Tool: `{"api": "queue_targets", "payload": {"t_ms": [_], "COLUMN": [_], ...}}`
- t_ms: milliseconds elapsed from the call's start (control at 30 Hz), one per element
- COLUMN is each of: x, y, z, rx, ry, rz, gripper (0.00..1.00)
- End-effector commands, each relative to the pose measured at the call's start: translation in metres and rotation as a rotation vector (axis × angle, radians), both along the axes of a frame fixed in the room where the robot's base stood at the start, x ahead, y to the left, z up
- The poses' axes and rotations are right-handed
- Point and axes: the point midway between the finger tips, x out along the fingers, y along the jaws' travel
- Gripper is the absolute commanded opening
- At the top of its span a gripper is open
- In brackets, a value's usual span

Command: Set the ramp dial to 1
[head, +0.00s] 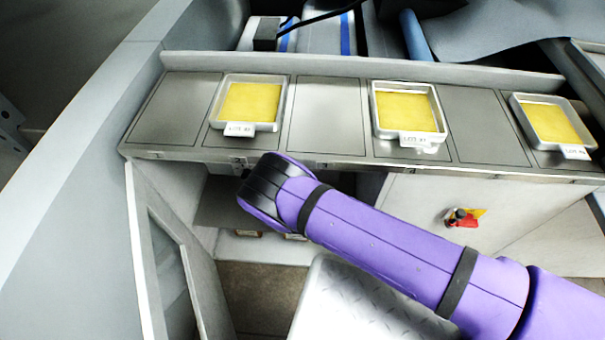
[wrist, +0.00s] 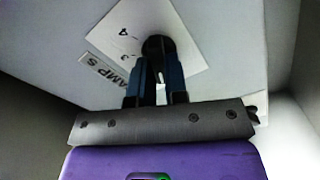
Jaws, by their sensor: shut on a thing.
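The ramp dial (wrist: 157,43) is a round black knob in the wrist view. It sits on a white scale plate (wrist: 186,35) fixed to a grey panel. A "4" and other faint marks show left of the knob; I see no "1", and the pointer's setting cannot be read. A label (wrist: 103,72), partly readable as "AMPS", is at the left. My gripper (wrist: 160,68) is shut on the dial, with its two dark fingers on either side of the knob. In the head view the dial and fingertips are hidden below the counter by my purple arm.
A steel counter (head: 325,118) runs above my arm, holding a left yellow tray (head: 279,104), a middle tray (head: 437,102) and a right tray (head: 569,103). An open cabinet door (head: 146,245) stands at the left. A red-and-yellow switch (head: 466,217) is on the white front panel.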

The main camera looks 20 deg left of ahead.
Motion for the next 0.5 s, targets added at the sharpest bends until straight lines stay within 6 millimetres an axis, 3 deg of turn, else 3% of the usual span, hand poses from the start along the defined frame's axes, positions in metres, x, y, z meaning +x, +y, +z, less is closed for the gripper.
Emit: {"api": "queue_targets", "payload": {"t_ms": [500], "x": [-0.0008], "y": [0.0009], "z": [-0.0005], "rx": [-0.06], "ry": [-0.014], "rz": [0.002], "gripper": [0.0]}}
